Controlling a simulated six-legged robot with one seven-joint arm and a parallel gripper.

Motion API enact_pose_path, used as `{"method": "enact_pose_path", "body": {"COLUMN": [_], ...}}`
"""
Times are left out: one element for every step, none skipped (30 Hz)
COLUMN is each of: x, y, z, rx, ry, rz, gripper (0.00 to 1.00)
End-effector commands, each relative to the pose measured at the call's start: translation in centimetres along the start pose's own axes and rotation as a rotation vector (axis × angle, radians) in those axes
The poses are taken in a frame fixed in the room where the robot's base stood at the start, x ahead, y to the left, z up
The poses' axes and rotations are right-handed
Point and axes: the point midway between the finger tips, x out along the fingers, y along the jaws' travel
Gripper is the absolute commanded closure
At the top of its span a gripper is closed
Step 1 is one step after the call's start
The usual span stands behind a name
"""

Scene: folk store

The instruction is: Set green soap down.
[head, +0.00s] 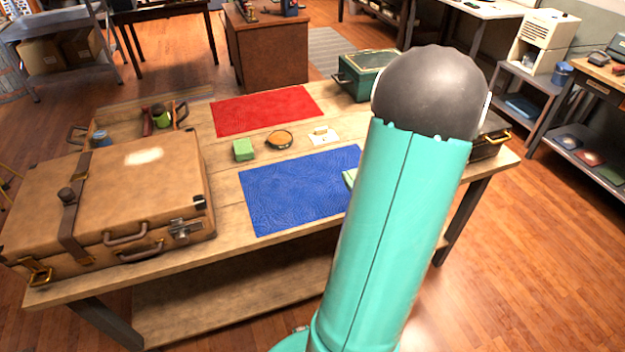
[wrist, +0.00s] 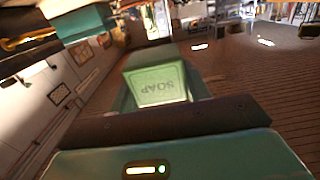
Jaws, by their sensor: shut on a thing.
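In the wrist view, my gripper (wrist: 160,96) is shut on a pale green soap (wrist: 162,82) with SOAP stamped on its face. In the head view, my arm hides the gripper. A bit of pale green (head: 349,178) shows at the arm's left edge, over the right part of the blue mat (head: 290,190); I cannot tell whether it touches the mat. Another green block (head: 243,150) sits on the wooden table, just beyond the blue mat's far left corner. A red mat (head: 265,110) lies farther back.
A large brown suitcase (head: 110,205) fills the table's left end. A round brown-topped item (head: 279,140) and a small white card (head: 323,136) lie between the mats. A green box (head: 362,74) stands at the back right. The visible left part of the blue mat is clear.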

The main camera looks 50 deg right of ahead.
Motion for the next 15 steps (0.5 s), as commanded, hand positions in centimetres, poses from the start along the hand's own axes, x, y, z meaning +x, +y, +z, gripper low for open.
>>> {"method": "enact_pose_path", "body": {"x": [-0.2, -0.1, 0.0, 0.2, 0.5, 1.0, 1.4, 2.0, 2.7, 3.2, 3.8, 4.5, 5.0, 5.5, 6.3], "y": [0.1, 0.0, -0.2, -0.4, -0.7, -1.1, -1.5, -1.9, -2.5, -2.9, -3.3, -3.9, -4.2, -4.7, -5.2], "z": [0.0, 0.0, 0.1, 0.3, 0.5, 0.8, 1.1, 1.4, 1.7, 2.0, 2.3, 2.6, 2.9, 3.2, 3.6], "rx": [0.001, 0.001, 0.002, 0.002, 0.003, 0.002, 0.004, 0.004, 0.003, 0.005, 0.003, 0.004, 0.004, 0.003, 0.004], "ry": [0.001, 0.001, 0.0, 0.0, 0.0, 0.0, -0.001, -0.002, -0.002, -0.002, -0.001, -0.001, -0.002, -0.001, -0.001], "rz": [0.002, 0.002, 0.001, 0.0, 0.0, -0.002, -0.002, -0.003, -0.003, -0.003, -0.003, -0.003, -0.002, -0.002, -0.002], "gripper": [0.78, 0.78, 0.78, 0.78, 0.78, 0.78, 0.78, 0.78, 0.78, 0.78, 0.78, 0.78, 0.78, 0.78, 0.78]}}
